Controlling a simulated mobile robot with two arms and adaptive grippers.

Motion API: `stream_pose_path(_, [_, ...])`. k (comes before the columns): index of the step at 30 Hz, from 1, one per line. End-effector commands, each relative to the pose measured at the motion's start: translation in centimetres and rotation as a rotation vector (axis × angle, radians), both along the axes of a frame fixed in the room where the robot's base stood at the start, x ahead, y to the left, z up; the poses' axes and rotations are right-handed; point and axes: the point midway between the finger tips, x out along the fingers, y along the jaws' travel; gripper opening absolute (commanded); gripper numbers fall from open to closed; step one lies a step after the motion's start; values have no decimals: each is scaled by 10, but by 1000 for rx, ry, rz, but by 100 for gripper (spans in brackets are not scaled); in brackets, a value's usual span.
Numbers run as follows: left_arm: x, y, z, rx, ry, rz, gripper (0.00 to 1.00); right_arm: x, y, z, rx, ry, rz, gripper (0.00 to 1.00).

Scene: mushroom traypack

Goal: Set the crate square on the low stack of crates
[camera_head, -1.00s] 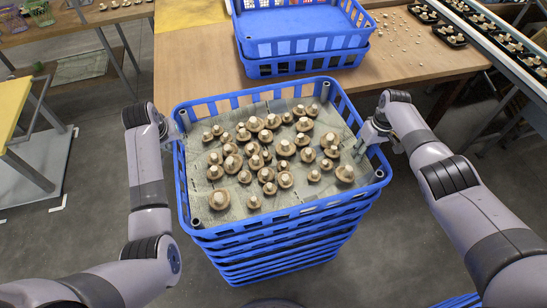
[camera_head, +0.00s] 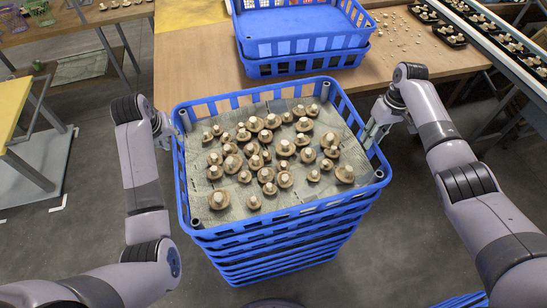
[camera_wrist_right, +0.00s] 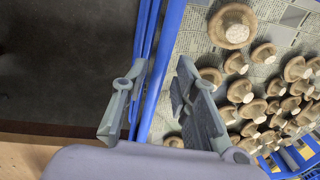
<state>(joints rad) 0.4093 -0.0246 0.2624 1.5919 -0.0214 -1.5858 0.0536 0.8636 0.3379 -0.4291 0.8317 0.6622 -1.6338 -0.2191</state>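The blue crate (camera_head: 290,214) holds a grey-green liner and many brown mushrooms. It rests on top of a stack of blue crates (camera_head: 283,264) and looks lined up with it; the hidden far side cannot be checked. My left gripper (camera_head: 171,130) is beside the crate's left rim; its fingers are too small to read. My right gripper (camera_head: 371,137) is at the right rim. In the right wrist view, its two fingers (camera_wrist_right: 155,92) are spread apart, with the blue rim (camera_wrist_right: 158,65) between them and a gap to the fingers.
A wooden table (camera_head: 190,60) stands behind, carrying other blue crates (camera_head: 305,65) and loose mushroom bits. A conveyor with black trays (camera_head: 505,45) runs at the upper right. A yellow-topped stand (camera_head: 12,105) is at the left.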

Motion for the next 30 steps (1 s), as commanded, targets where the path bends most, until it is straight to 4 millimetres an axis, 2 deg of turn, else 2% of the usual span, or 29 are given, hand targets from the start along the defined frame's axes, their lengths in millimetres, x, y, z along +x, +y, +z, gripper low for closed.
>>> stream_pose_path(3, [0, 0, 0, 0, 0, 0, 26, 1, -3, 20, 0, -3, 0, 26])
stream_pose_path(7, [0, 0, 0, 0, 0, 0, 26, 2, -4, 32, 1, -2, 0, 26])
stream_pose_path(25, [0, 0, 0, 0, 0, 0, 26, 2, -5, 36, 0, -2, 0, 26])
stream_pose_path(30, [0, 0, 15, 0, -1, 0, 26, 2, -5, 50, 0, -2, 0, 26])
